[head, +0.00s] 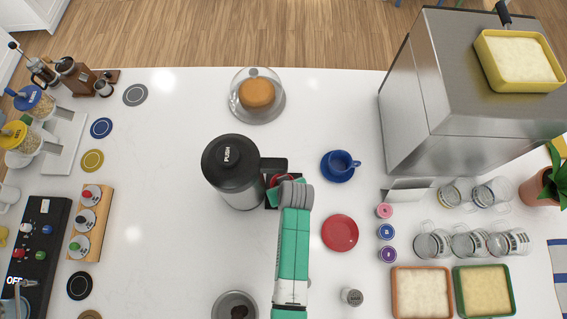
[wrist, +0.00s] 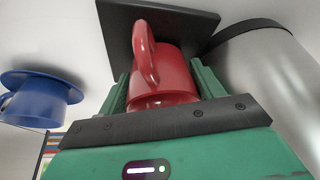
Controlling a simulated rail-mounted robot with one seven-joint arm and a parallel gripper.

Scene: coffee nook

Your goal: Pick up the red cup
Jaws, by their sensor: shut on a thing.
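The red cup (head: 274,181) is beside the black airpot (head: 232,168), at its spout side, and is partly hidden by my arm in the head view. In the wrist view the red cup (wrist: 172,75) sits between the two green fingers of my gripper (wrist: 163,88), with its handle toward the camera. My gripper is shut on the cup. A black square plate (wrist: 118,28) shows behind the cup; I cannot tell whether the cup touches it.
A blue cup (head: 341,161) on a blue saucer stands to the right, with a red saucer (head: 340,233) below it. A cake under a glass dome (head: 257,95) is behind.

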